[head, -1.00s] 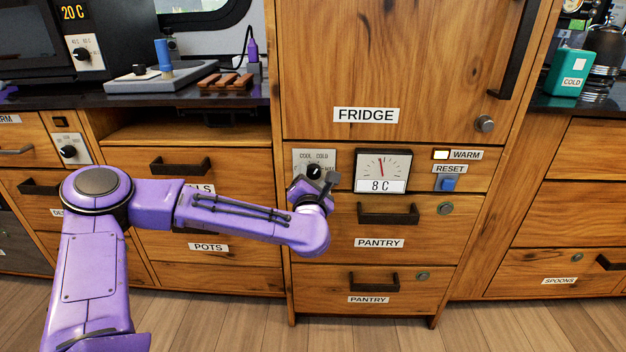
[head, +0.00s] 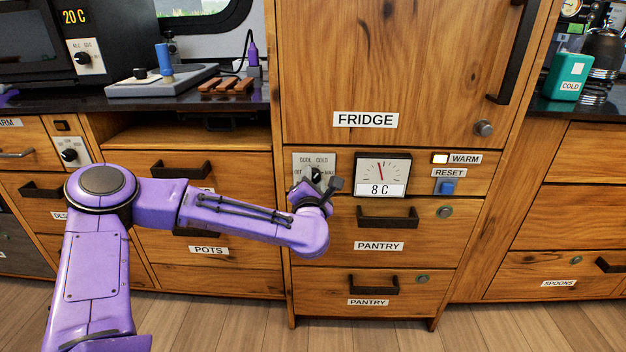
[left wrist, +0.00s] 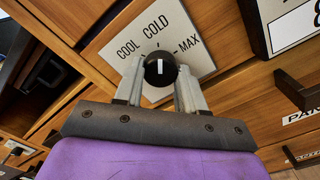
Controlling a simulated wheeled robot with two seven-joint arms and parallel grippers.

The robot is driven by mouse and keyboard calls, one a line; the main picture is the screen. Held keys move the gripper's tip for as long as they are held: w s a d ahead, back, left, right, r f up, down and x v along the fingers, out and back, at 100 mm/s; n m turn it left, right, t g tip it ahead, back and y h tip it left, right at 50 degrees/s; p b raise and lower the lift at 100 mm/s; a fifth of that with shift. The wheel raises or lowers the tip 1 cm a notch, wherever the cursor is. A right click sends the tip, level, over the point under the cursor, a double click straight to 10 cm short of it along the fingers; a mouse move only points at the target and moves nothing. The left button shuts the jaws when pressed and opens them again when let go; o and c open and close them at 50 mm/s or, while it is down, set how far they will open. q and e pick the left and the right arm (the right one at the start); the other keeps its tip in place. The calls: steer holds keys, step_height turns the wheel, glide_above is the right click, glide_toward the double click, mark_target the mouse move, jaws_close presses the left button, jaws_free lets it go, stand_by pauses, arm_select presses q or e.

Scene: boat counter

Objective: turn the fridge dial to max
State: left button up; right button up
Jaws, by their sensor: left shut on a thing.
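The fridge dial (head: 316,174) is a black knob with a white mark, on a pale plate under the FRIDGE label. The plate reads COOL, COLD and MAX. In the left wrist view the dial (left wrist: 160,68) sits between the two grey fingers of my left gripper (left wrist: 159,78), which is shut on it. Its white mark points up in that picture, near COLD and left of MAX. In the head view my left gripper (head: 314,184) hides the plate's lower part. My right gripper is not in view.
A gauge (head: 382,170) right of the dial reads 8 C. A lit lamp (head: 440,158) marked WARM and a blue RESET button (head: 447,187) are farther right. A pantry drawer handle (head: 387,215) juts out below the gauge.

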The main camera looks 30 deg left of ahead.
arm_select(q)
steer(key=m+p, duration=0.2)
steer(key=m, duration=0.1)
steer(key=m+p, duration=0.2)
steer(key=shift+r, duration=0.25)
steer(key=m+p, duration=0.3)
steer(key=m, duration=0.1)
steer(key=shift+f+m, duration=0.1)
steer(key=shift+m, duration=0.7)
steer(key=shift+f+p, duration=0.15)
steer(key=shift+p, duration=0.15)
steer(key=o, duration=1.1)
steer(key=shift+c, duration=0.2)
steer(key=v, duration=1)
steer(key=shift+s, duration=0.3)
